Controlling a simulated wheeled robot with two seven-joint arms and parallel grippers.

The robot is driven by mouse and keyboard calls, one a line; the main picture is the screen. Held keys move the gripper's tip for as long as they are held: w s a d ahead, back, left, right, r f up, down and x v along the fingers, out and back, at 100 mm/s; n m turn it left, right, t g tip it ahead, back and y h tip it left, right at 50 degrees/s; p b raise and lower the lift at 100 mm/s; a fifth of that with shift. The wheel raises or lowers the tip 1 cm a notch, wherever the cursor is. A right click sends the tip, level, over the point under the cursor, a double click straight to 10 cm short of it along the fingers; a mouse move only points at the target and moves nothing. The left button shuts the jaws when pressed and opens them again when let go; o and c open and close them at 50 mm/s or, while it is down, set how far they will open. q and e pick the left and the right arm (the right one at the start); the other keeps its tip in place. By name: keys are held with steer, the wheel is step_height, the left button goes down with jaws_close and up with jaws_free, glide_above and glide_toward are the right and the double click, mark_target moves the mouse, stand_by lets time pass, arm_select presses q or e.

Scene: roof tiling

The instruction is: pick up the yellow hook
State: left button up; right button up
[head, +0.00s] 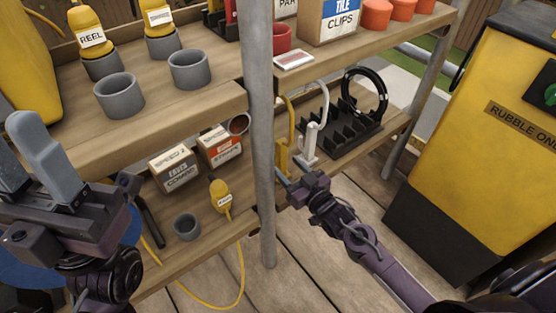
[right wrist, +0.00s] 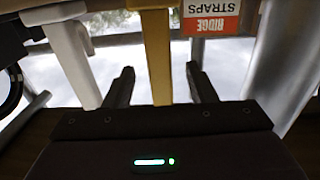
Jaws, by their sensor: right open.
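The yellow hook (head: 283,148) stands on the middle shelf, just right of the grey post, which hides part of it. A white hook (head: 311,138) stands beside it to the right. My right gripper (head: 285,184) is at the shelf edge, low by the yellow hook. In the right wrist view, the yellow hook's shaft (right wrist: 157,55) runs between the two open fingers (right wrist: 161,86), with a gap on each side. The white hook (right wrist: 72,50) is outside the left finger there. My left gripper (head: 22,150) is at the far left, open and empty.
The grey post (head: 262,120) rises close to the left of my right gripper. A black rack (head: 340,125) with a black coil (head: 365,92) stands behind the hooks. A red-labelled box (head: 221,147) sits left of the post. A yellow bin (head: 490,140) stands at right.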

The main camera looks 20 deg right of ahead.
mark_target(284, 164)
steer(key=x, duration=0.1)
steer(key=b+x, duration=0.1)
steer(key=x, duration=0.1)
steer(key=b+x, duration=0.1)
steer(key=shift+w+a+f, duration=0.1)
steer(key=shift+w+f, duration=0.2)
steer(key=shift+w, duration=0.1)
steer(key=shift+w+a+r, duration=0.1)
steer(key=shift+w+a, duration=0.1)
steer(key=shift+w, duration=0.3)
jaws_close()
